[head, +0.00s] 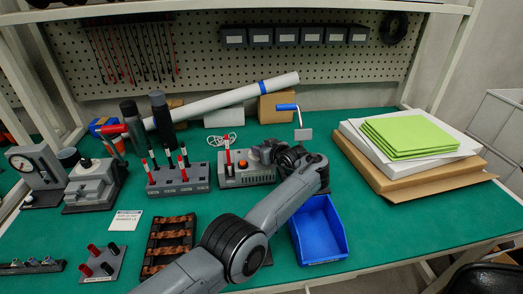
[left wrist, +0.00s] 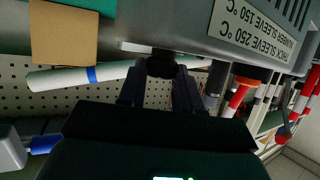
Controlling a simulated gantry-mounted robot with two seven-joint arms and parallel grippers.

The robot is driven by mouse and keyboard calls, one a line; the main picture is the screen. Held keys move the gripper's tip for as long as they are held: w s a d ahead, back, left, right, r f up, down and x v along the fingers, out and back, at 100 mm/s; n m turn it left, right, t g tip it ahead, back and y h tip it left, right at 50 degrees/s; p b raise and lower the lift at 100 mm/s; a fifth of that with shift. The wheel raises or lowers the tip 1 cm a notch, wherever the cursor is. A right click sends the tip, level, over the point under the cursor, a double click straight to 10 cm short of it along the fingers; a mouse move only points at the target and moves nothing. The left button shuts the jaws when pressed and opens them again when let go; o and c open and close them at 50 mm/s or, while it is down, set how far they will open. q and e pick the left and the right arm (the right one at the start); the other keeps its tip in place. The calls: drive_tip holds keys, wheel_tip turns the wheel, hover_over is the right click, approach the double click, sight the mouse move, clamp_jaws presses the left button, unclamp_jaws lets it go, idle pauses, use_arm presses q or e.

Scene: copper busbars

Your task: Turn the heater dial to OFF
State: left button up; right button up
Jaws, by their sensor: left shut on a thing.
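The heater (head: 240,176) is a grey box on the green bench, with an orange part and a red-and-white tool on top. In the left wrist view the heater (left wrist: 205,38) appears upside down, with a label (left wrist: 262,28) giving sleeve temperatures in °C. Its dark dial (left wrist: 160,62) sits between the fingertips of my left gripper (left wrist: 161,74), which is shut on it. In the head view my left gripper (head: 266,152) is at the heater's right side, and my wrist hides the dial. The dial's setting cannot be read. My right gripper is out of view.
A blue bin (head: 319,232) stands right of my arm. A rack of red and black handled tools (head: 178,180) stands left of the heater. A tray of copper parts (head: 168,245) lies nearer. Green sheets (head: 410,135) lie on boxes at right.

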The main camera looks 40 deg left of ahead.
use_arm(q)
drive_tip(key=shift+f, duration=0.1)
drive_tip(key=o, duration=1)
drive_tip(key=shift+o, duration=0.2)
drive_tip(key=shift+s+d+r+p, duration=0.1)
drive_tip(key=shift+d+r+p, duration=0.4)
drive_tip(key=shift+p, duration=0.1)
drive_tip(key=p+v, duration=0.4)
drive_tip(key=v, duration=0.5)
drive_tip(key=shift+s+d, duration=0.15)
drive_tip(key=shift+d, duration=0.15)
